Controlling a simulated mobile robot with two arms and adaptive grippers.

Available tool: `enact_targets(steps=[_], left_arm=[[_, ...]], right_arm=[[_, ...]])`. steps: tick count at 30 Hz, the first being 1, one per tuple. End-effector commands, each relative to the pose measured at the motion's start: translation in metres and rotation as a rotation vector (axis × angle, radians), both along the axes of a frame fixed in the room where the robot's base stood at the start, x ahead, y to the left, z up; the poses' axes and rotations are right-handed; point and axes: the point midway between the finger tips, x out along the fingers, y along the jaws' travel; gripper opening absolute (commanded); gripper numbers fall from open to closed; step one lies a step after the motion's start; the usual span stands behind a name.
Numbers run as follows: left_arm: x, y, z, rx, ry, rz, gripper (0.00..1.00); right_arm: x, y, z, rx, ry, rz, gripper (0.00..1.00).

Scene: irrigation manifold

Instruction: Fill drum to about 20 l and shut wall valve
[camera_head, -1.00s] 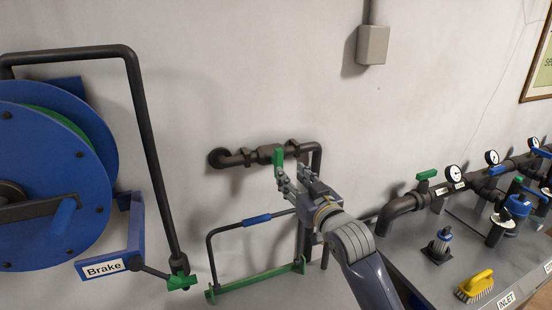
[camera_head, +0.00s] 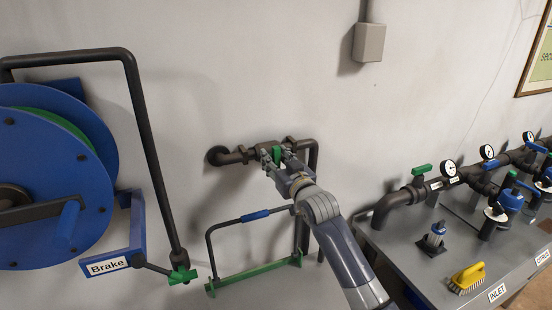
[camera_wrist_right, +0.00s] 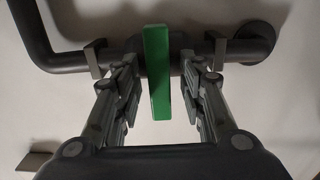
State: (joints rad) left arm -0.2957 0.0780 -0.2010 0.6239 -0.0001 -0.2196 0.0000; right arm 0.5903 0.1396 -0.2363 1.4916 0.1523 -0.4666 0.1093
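The wall valve's green handle (camera_head: 277,153) is on the dark pipe (camera_head: 240,157) against the wall. My right gripper (camera_head: 279,164) is at this handle and partly covers it in the head view. In the right wrist view the green handle (camera_wrist_right: 157,75) stands crosswise to the pipe, between the two fingers of my right gripper (camera_wrist_right: 158,85). The fingers are open, with a visible gap on each side of the handle. I cannot make out a drum to be filled or a level reading. My left gripper is not in view.
A blue hose reel (camera_head: 85,160) with a "Brake" lever (camera_head: 108,265) stands at left. A green-based frame with a blue grip (camera_head: 255,215) is below the valve. At right, a grey bench (camera_head: 405,250) carries pipes, gauges and a yellow brush (camera_head: 467,278). A grey box (camera_head: 368,42) is above.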

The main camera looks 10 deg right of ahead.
Motion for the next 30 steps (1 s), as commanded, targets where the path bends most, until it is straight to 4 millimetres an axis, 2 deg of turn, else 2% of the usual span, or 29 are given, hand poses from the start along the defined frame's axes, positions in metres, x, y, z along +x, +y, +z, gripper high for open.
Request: enact_targets(steps=[5, 10, 22, 30], left_arm=[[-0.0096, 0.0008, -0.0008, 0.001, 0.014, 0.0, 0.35], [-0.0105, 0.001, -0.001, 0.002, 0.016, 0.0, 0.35], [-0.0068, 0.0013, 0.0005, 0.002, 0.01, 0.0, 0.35], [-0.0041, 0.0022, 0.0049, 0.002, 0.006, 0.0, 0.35]], right_arm=[[0.0, 0.0001, 0.0, 0.0, 0.0, 0.0, 0.38], [-0.0002, -0.0001, -0.0001, 0.0, 0.0, 0.0, 0.0], [-0.0001, 0.0001, 0.0, -0.036, -0.006, 0.0, 0.0], [0.0001, 0.0007, 0.0005, -0.193, -0.036, -0.002, 0.0]])
